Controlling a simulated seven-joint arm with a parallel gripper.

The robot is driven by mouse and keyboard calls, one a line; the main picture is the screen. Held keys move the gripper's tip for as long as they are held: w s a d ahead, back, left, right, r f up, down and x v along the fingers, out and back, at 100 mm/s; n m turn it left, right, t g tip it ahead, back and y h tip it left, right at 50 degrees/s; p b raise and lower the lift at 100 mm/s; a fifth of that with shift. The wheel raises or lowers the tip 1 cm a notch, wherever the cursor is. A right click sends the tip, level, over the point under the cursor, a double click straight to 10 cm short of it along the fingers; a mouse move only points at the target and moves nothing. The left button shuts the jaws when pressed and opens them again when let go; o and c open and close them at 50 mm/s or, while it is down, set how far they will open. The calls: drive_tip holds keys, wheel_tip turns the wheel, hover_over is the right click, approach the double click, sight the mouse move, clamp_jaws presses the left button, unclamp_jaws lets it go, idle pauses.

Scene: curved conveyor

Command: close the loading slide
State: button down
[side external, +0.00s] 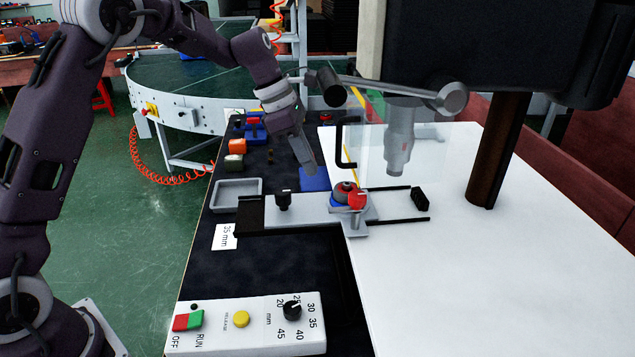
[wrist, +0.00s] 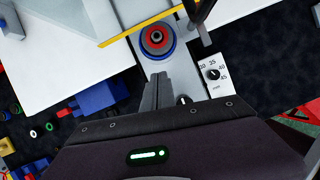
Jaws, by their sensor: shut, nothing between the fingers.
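The loading slide (side external: 315,208) is a light grey plate on black rails, running from the dark mat onto the white table. A black knob (side external: 283,200) stands near its left end. A round red and blue part (side external: 346,191) sits toward its right end, beside a red-topped clamp (side external: 357,201). My gripper (side external: 310,168) is shut and empty, above and behind the slide, between knob and part in the picture. In the wrist view the shut fingers (wrist: 155,92) point toward the slide (wrist: 158,66) and the round part (wrist: 157,39); the knob (wrist: 182,100) is partly hidden.
A clear guard with a black handle (side external: 345,146) stands behind the part, near the grey spindle (side external: 399,140). A black stop (side external: 420,198) is at the rails' right end. A grey tray (side external: 237,193) lies left. The control box (side external: 245,325) is in front.

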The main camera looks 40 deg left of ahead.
sight(323, 202)
drive_tip(key=x, duration=0.6)
drive_tip(key=shift+s+a+f, duration=0.2)
drive_tip(key=shift+a+f, duration=0.05)
drive_tip(key=shift+f, duration=0.15)
idle(0.3)
drive_tip(key=shift+w+d, duration=1.2)
